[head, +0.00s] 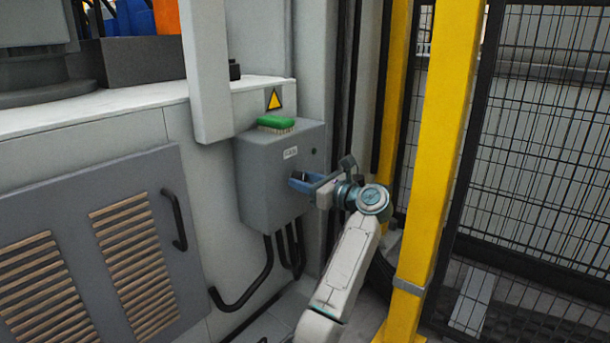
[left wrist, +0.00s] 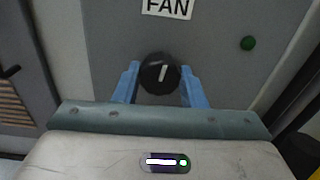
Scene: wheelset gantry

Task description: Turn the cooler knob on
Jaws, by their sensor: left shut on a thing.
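The cooler knob (left wrist: 158,74) is a round black knob with a white pointer line, under a "FAN" label (left wrist: 167,8) in the left wrist view. Its pointer stands near upright, tipped slightly right. My left gripper (left wrist: 159,88) has its blue fingers on both sides of the knob, shut on it. In the head view the left gripper (head: 298,181) reaches the front of the grey control box (head: 262,190), and its fingers hide the knob there. A green lamp (left wrist: 248,43) sits right of and above the knob. My right gripper is in neither view.
A green brush (head: 276,122) lies on top of the box. A yellow post (head: 440,150) and black mesh fence (head: 545,130) stand close to the right of my arm. Cables (head: 268,270) hang below the box. A vented cabinet door (head: 95,250) is at left.

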